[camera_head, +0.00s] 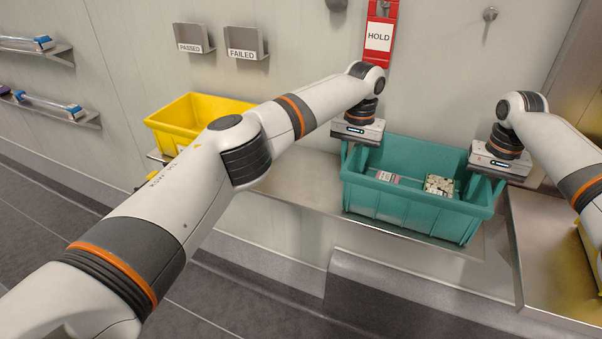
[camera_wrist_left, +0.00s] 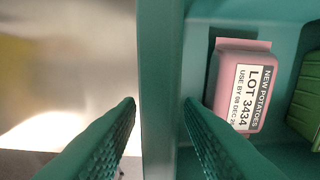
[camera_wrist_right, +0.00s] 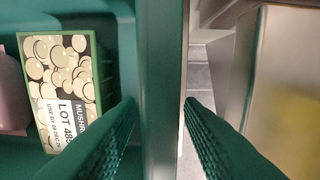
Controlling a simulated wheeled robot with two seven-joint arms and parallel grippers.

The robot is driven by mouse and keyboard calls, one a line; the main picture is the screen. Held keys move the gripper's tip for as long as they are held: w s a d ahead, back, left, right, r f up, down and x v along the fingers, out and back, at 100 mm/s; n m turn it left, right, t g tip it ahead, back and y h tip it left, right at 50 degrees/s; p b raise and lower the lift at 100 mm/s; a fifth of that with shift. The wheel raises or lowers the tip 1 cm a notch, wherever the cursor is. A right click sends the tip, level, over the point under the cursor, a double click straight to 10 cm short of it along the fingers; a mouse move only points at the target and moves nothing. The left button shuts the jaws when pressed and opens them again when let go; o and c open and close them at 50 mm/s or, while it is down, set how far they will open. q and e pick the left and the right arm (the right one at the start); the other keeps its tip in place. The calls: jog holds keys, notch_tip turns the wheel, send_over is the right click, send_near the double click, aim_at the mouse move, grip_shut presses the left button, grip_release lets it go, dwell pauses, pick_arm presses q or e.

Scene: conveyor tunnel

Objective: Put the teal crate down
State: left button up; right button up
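The teal crate (camera_head: 405,208) is at the right of the middle in the head view, level over the metal shelf. I cannot tell if its bottom touches the shelf. My left gripper (camera_head: 347,152) is shut on its left wall, one finger on each side of the rim (camera_wrist_left: 160,90). My right gripper (camera_head: 496,184) is shut on its right wall in the same way, across the rim (camera_wrist_right: 162,90). Inside lie a pink pack labelled new potatoes (camera_wrist_left: 240,88) and a green punnet of mushrooms (camera_wrist_right: 68,85).
A yellow crate (camera_head: 185,118) stands at the left end of the metal shelf (camera_head: 300,180), with bare shelf between. A metal surface (camera_head: 545,240) lies to the right. Wall holders marked PASSED (camera_head: 190,46) and FAILED (camera_head: 242,54) and a red HOLD sign (camera_head: 379,38) are behind.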

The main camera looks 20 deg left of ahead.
pick_arm(q)
notch_tip(320, 180, up, 12)
jog(key=shift+f, duration=0.2)
jog(key=shift+r, duration=0.15)
pick_arm(e)
jog(key=shift+r, duration=0.1)
notch_tip(320, 180, up, 11)
jog(key=shift+a+r, duration=0.1)
jog(key=shift+r, duration=0.3)
